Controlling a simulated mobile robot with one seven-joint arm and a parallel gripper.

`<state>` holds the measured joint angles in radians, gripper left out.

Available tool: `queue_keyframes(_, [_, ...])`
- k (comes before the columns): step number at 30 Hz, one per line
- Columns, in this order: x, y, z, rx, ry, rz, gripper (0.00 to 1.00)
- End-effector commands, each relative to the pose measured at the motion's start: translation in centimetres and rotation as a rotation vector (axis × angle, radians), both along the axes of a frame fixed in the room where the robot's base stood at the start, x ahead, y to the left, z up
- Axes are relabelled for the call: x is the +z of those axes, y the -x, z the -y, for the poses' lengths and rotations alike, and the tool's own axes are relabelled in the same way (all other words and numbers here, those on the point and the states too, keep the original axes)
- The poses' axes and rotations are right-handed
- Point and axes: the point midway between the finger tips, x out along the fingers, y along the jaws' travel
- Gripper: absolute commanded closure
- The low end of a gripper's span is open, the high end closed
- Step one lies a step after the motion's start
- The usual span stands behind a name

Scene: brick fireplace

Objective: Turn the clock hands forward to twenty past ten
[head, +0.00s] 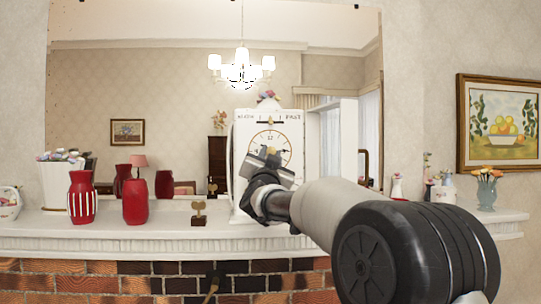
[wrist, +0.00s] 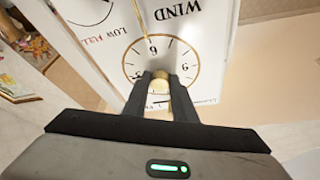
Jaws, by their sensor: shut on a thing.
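The clock (head: 242,195) is a tall white case standing on the mantel in the head view, with a round, gold-rimmed dial on its front. In the wrist view the clock's white face (wrist: 205,25) appears upside down, with the 6 toward the top and the word WIND above. My gripper (head: 266,158) is at the lower part of the dial in the head view. In the wrist view my gripper (wrist: 160,76) has its dark fingers closed on a small gold knob (wrist: 159,86) at the dial. The fingers cover part of the dial, and I cannot read where the clock hands point.
A small gold trophy-like piece (head: 198,212) stands close to the clock's left. A flower vase (head: 486,190) stands far right. A large mirror (head: 180,80) is behind.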

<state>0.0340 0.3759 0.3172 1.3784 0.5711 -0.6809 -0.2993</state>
Motion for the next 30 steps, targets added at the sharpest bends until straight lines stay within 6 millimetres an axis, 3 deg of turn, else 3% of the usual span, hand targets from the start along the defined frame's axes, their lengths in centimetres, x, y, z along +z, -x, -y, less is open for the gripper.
queue_keyframes(12, [-0.1, 0.0, 0.0, 0.001, -0.011, -0.002, 0.98])
queue_keyframes(13, [-0.1, 0.0, 0.0, 0.001, -0.011, -0.002, 0.74])
queue_keyframes(16, [-0.1, 0.0, 0.0, 0.001, -0.011, -0.002, 0.57])
queue_keyframes(26, [-0.1, 0.2, -0.1, 0.001, -0.009, 0.0, 0.57])
queue_keyframes(30, [-0.6, 1.4, -0.3, 0.001, -0.009, 0.001, 0.57])
